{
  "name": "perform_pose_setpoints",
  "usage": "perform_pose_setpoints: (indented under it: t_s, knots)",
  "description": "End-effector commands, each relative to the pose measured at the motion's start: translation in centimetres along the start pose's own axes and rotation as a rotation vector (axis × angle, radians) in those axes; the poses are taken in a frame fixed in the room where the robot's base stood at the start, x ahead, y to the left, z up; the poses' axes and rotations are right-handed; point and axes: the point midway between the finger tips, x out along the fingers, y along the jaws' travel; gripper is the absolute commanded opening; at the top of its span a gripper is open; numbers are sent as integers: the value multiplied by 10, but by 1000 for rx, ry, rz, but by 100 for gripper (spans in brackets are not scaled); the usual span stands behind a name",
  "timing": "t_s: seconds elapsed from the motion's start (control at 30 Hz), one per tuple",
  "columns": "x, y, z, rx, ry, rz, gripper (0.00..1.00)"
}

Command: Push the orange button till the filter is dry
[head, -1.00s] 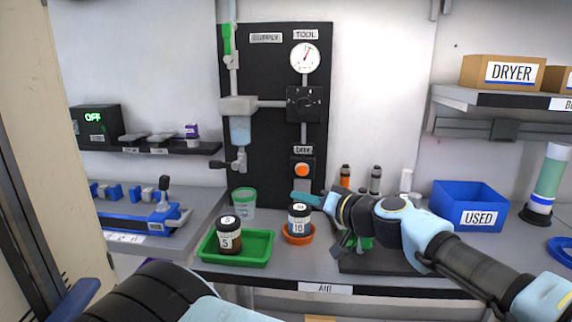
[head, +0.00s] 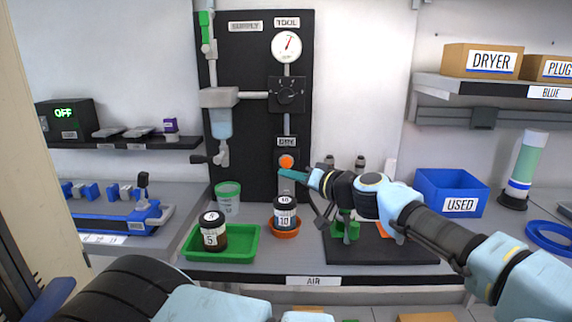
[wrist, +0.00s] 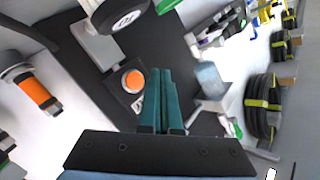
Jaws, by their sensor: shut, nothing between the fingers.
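The orange button (head: 286,161) sits low on the black panel (head: 249,150), under a small label plate. My gripper (head: 283,173) has teal fingers that are shut and empty. In the head view the fingertips are just below and slightly left of the button. In the wrist view the fingers (wrist: 161,72) point at the panel to the right of the button, and I cannot tell a contact. The clear filter bowl (head: 221,123) hangs under a grey housing at the panel's left. Any liquid inside is hard to make out.
A dial gauge (head: 286,46) and a black knob unit (head: 289,94) are above the button. Below are a black-lidded jar on an orange dish (head: 285,234), another jar in a green tray (head: 248,243), and a cup (head: 228,198). A blue USED bin (head: 450,194) stands right.

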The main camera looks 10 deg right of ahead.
Motion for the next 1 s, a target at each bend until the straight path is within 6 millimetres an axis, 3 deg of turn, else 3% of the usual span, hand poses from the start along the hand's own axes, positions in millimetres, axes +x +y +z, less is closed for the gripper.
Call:
perform_pose_setpoints:
  t_s: [0.4, 1.0]
  knots:
    - [27, 20, -20, 0, 0, 0, 0]
    - [28, 21, -21, 0, 0, 0, 0]
